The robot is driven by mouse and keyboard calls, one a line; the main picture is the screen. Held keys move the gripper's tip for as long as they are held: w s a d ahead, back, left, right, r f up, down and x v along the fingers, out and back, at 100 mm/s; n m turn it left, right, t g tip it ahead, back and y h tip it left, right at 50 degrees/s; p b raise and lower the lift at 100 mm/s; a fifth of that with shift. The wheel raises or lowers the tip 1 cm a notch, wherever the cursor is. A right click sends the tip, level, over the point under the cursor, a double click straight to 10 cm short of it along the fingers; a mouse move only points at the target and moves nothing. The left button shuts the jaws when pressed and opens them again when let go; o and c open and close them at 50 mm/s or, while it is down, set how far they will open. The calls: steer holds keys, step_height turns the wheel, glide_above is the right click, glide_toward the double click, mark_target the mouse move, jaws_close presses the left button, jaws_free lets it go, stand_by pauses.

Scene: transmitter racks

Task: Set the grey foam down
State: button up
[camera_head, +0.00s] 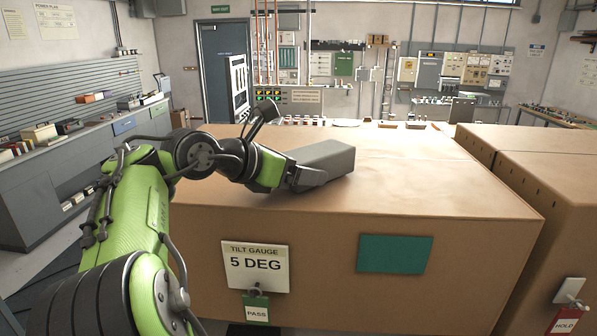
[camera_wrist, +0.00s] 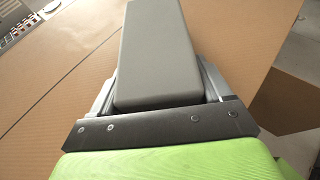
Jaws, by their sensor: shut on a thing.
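The grey foam (camera_head: 327,158) is a long grey block at the top of a large brown box (camera_head: 420,180) in the head view. My gripper (camera_head: 308,178) is shut on its near end. In the wrist view the foam (camera_wrist: 155,55) lies between the two metal fingers of my gripper (camera_wrist: 158,85) and points away from the palm. The foam is low over the box top; I cannot tell whether its underside touches it. The foam's gripped sides are partly hidden by the fingers.
The box top is bare to the right of the foam. Another brown box (camera_head: 545,165) stands to the right across a narrow gap. A tilt gauge sign (camera_head: 255,266) and a green panel (camera_head: 394,254) are on the front face. Benches line the walls.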

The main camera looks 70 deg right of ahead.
steer(key=shift+a+f, duration=0.15)
steer(key=shift+f, duration=0.05)
stand_by(0.3)
steer(key=shift+f, duration=0.15)
steer(key=o, duration=0.9)
steer(key=shift+o, duration=0.2)
steer(key=shift+w+a+r, duration=0.1)
steer(key=shift+a+r, duration=0.05)
steer(key=shift+r, duration=0.1)
steer(key=v, duration=1.1)
steer(key=shift+w+a+r, duration=0.1)
steer(key=shift+w+a, duration=0.05)
steer(key=shift+a, duration=0.1)
